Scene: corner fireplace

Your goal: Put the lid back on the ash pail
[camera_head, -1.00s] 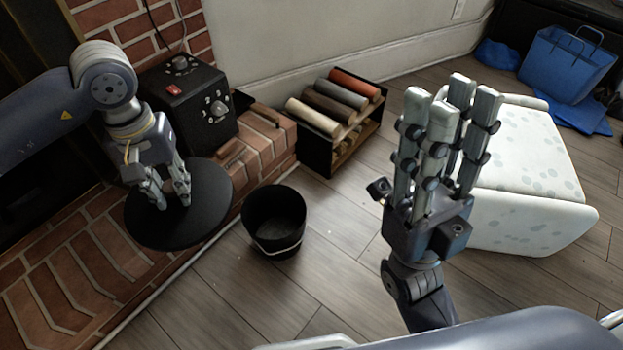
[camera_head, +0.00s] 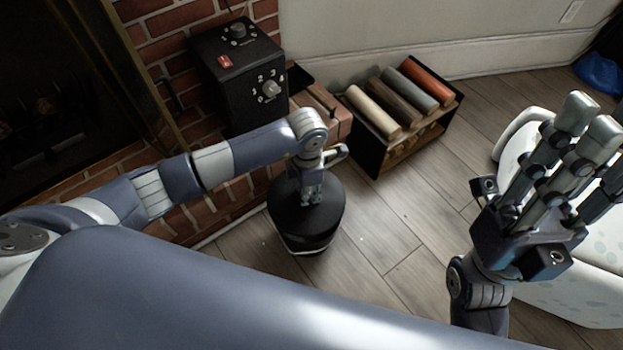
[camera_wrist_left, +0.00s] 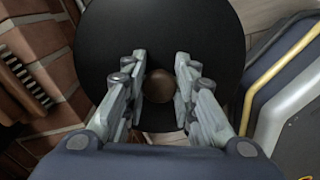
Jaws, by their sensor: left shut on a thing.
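The round black lid (camera_head: 328,215) is over the black ash pail (camera_head: 312,246) on the wood floor. It hides the pail's mouth; only the lower side with a pale band shows. I cannot tell whether the lid touches the rim. My left gripper (camera_head: 311,203) is shut on the lid from above. In the left wrist view, the fingers (camera_wrist_left: 160,90) are on both sides of the lid's brown knob (camera_wrist_left: 159,86), with the dark disc (camera_wrist_left: 205,28) beneath. My right gripper (camera_head: 592,120) is open and empty at the right, fingers pointing up.
A black control box (camera_head: 245,85) stands on the brick hearth behind my left arm. A rack of coloured rolls (camera_head: 420,120) stands to the right of the pail. A white spotted seat (camera_head: 560,285) is behind my right gripper. The floor (camera_head: 400,215) right of the pail is clear.

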